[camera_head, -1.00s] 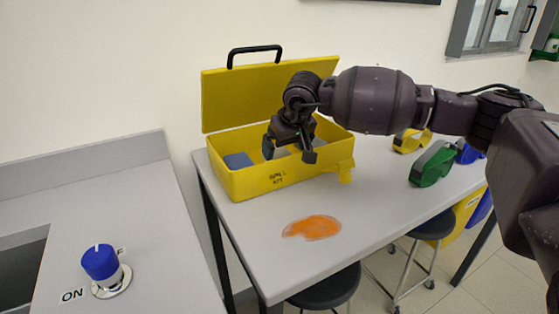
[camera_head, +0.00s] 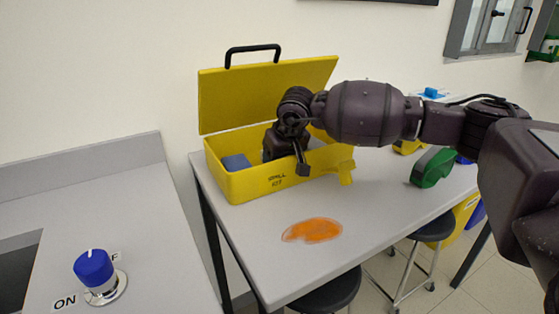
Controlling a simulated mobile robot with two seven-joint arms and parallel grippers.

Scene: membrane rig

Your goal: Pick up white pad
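The open yellow spill kit box (camera_head: 240,186) stands on the grey table with its lid raised. A blue-grey pad (camera_head: 236,162) lies inside at the left. I cannot make out a white pad now; my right gripper hides the middle of the box. My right gripper (camera_head: 286,160) points down into the box, its fingers apart. One finger shows near the front wall, and the other is partly hidden in the box. Whether anything is between them is hidden. My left gripper is not in view.
An orange spill (camera_head: 313,231) lies on the table in front of the box. Green goggles (camera_head: 432,167) lie to the right. A blue knob (camera_head: 94,267) is on the left counter. Stools (camera_head: 330,291) stand below the table.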

